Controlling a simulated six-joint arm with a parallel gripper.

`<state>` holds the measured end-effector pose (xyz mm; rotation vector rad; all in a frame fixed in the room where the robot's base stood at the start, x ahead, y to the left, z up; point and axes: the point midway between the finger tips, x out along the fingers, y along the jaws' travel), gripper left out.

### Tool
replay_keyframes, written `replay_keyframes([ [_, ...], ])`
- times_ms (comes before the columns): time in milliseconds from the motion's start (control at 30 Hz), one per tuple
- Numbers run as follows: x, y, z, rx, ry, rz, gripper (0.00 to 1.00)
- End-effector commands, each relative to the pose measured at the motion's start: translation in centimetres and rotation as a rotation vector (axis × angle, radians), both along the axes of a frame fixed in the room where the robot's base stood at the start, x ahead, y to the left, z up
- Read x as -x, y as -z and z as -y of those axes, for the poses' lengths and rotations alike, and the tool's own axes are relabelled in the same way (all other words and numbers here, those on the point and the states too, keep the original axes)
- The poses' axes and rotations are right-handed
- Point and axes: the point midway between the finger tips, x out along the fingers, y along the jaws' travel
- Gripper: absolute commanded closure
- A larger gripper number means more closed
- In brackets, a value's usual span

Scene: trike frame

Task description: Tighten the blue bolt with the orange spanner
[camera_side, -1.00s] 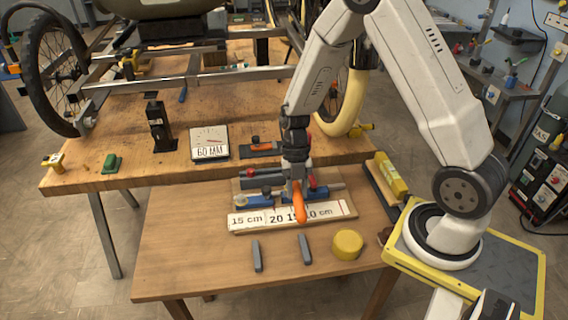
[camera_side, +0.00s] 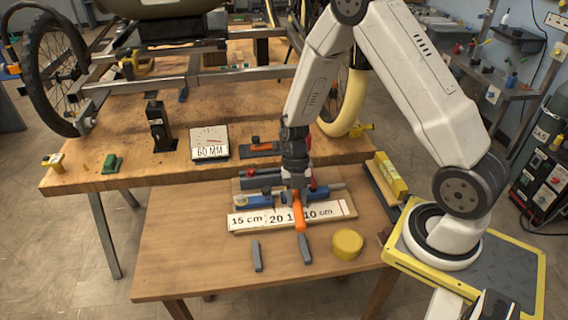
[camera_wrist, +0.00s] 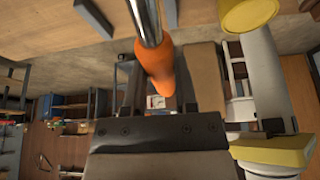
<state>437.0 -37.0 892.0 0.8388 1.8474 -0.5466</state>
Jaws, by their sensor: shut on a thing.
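My gripper (camera_side: 297,190) is shut on the orange spanner, low over the fixture on the near table. The spanner's orange handle (camera_side: 299,214) points toward the camera in the side view, in front of the white label strip. In the wrist view the orange handle (camera_wrist: 160,66) sits between the fingers, with a bright metal shaft (camera_wrist: 147,20) running out of the top of the picture. A blue part (camera_side: 254,201) lies on the fixture left of my gripper. I cannot tell whether it is the blue bolt.
The label strip (camera_side: 245,219) with cm marks edges the fixture's board. A gauge marked 60 (camera_side: 210,143) stands on the rear bench, below the trike frame (camera_side: 190,78). The near table's left front is clear.

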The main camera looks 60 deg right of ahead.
Motion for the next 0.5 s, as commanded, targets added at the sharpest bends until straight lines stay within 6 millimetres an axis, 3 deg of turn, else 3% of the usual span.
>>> replay_keyframes([
  [500,0.0,2.1,0.0,0.000,-0.001,0.001,1.00],
])
